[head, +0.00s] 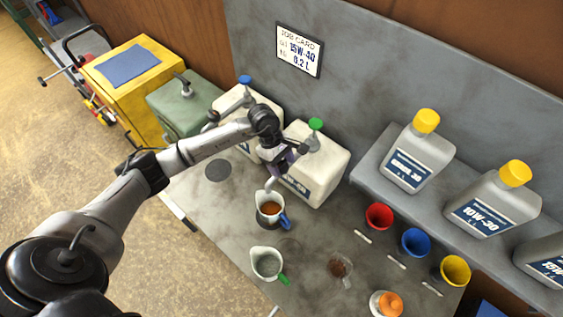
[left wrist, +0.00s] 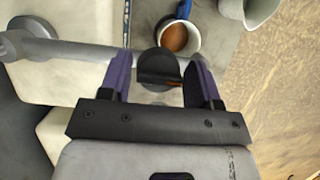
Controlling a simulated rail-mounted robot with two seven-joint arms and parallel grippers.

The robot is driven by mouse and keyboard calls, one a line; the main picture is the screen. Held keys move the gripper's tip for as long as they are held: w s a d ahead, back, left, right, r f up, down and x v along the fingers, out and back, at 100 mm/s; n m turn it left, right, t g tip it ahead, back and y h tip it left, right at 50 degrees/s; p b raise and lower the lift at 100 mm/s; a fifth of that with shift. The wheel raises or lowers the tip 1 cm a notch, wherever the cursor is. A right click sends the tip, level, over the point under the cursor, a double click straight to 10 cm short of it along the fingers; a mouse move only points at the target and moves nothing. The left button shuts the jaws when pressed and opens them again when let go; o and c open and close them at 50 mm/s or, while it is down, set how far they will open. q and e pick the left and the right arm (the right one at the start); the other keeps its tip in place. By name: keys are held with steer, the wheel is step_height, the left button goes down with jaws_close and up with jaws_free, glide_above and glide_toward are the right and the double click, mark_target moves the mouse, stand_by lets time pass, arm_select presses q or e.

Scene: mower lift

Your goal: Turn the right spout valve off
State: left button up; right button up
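The right spout belongs to the white canister (head: 322,165) with a green cap (head: 316,125). Its grey spout (head: 271,184) points down over a jug with a blue handle (head: 284,220) and brown liquid inside (head: 271,208). My left gripper (head: 276,160) is at the canister's front, by the spout. In the left wrist view its two purple fingers (left wrist: 159,75) stand apart on either side of the dark valve knob (left wrist: 158,66). Narrow gaps seem to show between knob and fingers. The spout pipe (left wrist: 50,46) and the jug (left wrist: 178,38) show beyond. My right gripper is not in view.
A second white canister (head: 232,108) with a blue cap stands left, beside a green can (head: 182,112). A jug with a green handle (head: 266,263) is on the bench. Funnels (head: 415,241) and oil bottles (head: 418,158) stand right. The bench (head: 215,205) is clear at front left.

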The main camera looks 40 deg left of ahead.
arm_select(q)
steer(key=c, duration=0.6)
